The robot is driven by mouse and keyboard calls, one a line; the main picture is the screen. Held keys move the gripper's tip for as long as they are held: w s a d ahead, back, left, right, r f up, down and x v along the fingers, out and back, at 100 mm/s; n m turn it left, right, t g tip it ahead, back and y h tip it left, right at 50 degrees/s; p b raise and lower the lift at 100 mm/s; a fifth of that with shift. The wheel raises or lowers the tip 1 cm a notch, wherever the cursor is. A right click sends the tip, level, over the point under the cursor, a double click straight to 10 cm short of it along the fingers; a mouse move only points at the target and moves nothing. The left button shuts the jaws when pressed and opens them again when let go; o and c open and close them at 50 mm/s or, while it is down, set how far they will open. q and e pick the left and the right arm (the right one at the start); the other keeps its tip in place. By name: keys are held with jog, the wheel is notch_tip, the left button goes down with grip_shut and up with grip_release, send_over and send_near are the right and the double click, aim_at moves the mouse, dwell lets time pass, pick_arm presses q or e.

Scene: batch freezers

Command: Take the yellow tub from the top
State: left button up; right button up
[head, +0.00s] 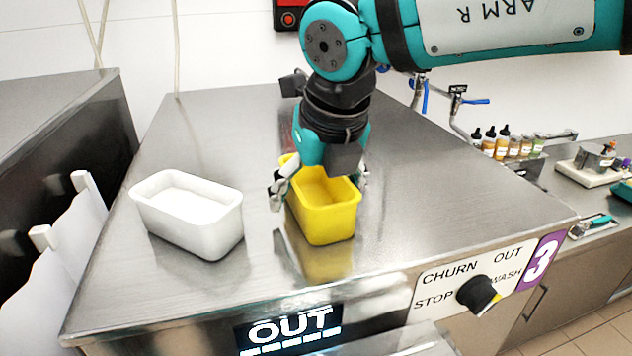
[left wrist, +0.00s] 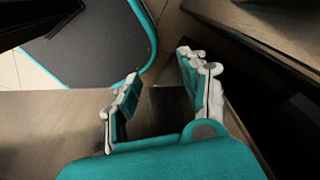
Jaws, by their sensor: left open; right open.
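The yellow tub (head: 327,217) stands upright on the steel top (head: 430,205) of the batch freezer. My right gripper (head: 318,184) comes down over the tub, with one finger at its left side and the other near its right rim. The jaws are open; I cannot tell whether a finger touches the tub. The gripper and wrist hide part of the tub's back rim. My left gripper (left wrist: 158,85) shows only in the left wrist view, open with nothing between its fingers.
A white tub (head: 190,222) stands to the left of the yellow one. The front panel has a knob (head: 478,293) and an OUT display (head: 290,332). Small bottles (head: 502,142) stand at the back right, beyond the freezer. The steel top right of the yellow tub is clear.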

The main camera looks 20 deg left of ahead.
jog(key=shift+w+a+f, duration=0.1)
jog(key=shift+f, duration=0.1)
jog(key=c, duration=1.1)
jog(key=shift+r, duration=0.1)
